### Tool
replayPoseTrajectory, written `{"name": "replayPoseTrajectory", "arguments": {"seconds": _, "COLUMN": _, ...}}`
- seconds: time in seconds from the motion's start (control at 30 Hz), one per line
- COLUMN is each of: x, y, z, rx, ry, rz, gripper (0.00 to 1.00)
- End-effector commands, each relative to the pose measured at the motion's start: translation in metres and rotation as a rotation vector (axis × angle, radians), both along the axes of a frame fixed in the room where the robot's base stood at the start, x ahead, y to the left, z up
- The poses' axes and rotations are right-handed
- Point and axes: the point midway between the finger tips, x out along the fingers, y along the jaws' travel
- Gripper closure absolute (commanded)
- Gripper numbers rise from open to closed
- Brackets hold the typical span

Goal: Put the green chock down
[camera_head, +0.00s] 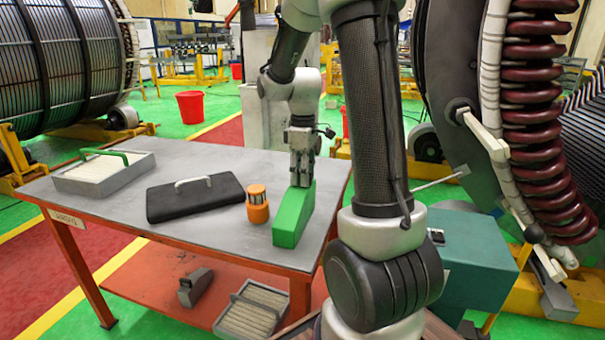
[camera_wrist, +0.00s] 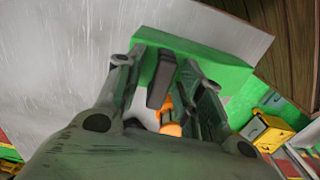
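The green chock (camera_head: 294,213) is a long tapered block near the right edge of the grey table top in the head view. It looks upright, with its underside at the table surface; I cannot tell whether it bears its full weight there. My gripper (camera_head: 301,180) points down at the chock's upper part. In the wrist view, the fingers of my gripper (camera_wrist: 168,82) are apart, with a dark bar between them and the green chock (camera_wrist: 230,72) beyond. Whether the fingers press on anything is unclear.
An orange cylindrical object (camera_head: 257,208) stands close left of the chock. A black case (camera_head: 190,201) and a grey tray with green handle (camera_head: 100,175) lie farther left on the table (camera_head: 220,240). A grey chock (camera_head: 193,290) and another tray (camera_head: 250,312) are on the lower shelf.

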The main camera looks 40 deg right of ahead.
Motion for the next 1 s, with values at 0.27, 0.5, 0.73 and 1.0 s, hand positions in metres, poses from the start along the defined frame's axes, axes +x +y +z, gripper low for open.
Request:
{"name": "replayPoseTrajectory", "arguments": {"seconds": 0.27, "x": 0.001, "y": 0.000, "z": 0.009, "rx": 0.000, "ry": -0.001, "rz": 0.000, "gripper": 0.63}}
{"name": "replayPoseTrajectory", "arguments": {"seconds": 0.5, "x": 0.002, "y": -0.001, "z": 0.059, "rx": -0.001, "ry": -0.005, "rz": 0.000, "gripper": 0.63}}
{"name": "replayPoseTrajectory", "arguments": {"seconds": 0.73, "x": 0.002, "y": -0.002, "z": 0.104, "rx": 0.000, "ry": -0.003, "rz": 0.000, "gripper": 0.63}}
{"name": "replayPoseTrajectory", "arguments": {"seconds": 1.0, "x": -0.015, "y": 0.008, "z": 0.133, "rx": -0.007, "ry": -0.031, "rz": -0.044, "gripper": 0.63}}
